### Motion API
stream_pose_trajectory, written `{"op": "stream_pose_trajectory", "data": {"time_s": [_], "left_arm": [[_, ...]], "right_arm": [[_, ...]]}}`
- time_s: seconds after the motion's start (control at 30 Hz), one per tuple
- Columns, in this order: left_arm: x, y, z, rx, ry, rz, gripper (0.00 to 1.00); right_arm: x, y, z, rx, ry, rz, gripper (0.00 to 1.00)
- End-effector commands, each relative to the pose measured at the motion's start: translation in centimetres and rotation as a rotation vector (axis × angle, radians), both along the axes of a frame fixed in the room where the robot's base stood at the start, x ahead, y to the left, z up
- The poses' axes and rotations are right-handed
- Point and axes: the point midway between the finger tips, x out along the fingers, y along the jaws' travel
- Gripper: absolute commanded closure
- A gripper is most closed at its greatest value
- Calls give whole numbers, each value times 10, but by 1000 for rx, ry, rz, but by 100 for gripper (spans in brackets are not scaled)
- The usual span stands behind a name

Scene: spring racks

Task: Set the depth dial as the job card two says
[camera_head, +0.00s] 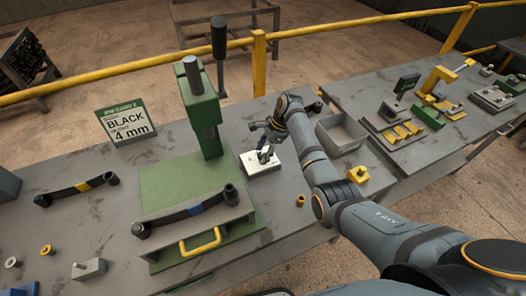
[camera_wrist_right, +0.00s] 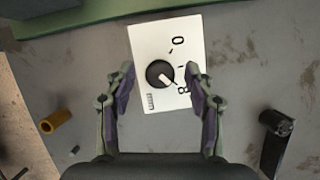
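The job card (camera_head: 127,123) stands on the bench left of the green press and reads BLACK and 4 mm. Its smaller lines are hard to read. The depth dial is a dark round knob (camera_wrist_right: 159,72) with a pale pointer, on a white plate (camera_wrist_right: 150,36) marked 0, 8 and mm. The pointer points to the lower right, toward the 8 side, in the right wrist view. The white plate also shows in the head view (camera_head: 256,168). My right gripper (camera_wrist_right: 160,76) is open, its fingers on either side of the knob with gaps visible. My left gripper is out of view.
The green press (camera_head: 165,185) with a yellow handle stands left of the dial and holds a dark bar with a blue band. A grey bin (camera_head: 341,134) is to the right. A yellow-banded bar (camera_head: 77,188) lies at left.

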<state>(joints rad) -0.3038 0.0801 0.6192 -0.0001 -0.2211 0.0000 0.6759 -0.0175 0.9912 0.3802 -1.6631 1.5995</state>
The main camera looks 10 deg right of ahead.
Motion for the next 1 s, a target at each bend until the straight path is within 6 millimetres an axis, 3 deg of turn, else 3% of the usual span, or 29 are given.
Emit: {"op": "stream_pose_trajectory", "data": {"time_s": [0.07,0.4,0.73,1.0], "left_arm": [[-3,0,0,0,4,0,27],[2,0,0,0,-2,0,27],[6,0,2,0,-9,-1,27],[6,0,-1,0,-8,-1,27]], "right_arm": [[0,0,0,0,0,0,55],[0,0,0,0,0,0,100],[1,0,1,0,2,56,100],[2,0,0,1,1,245,100]]}}
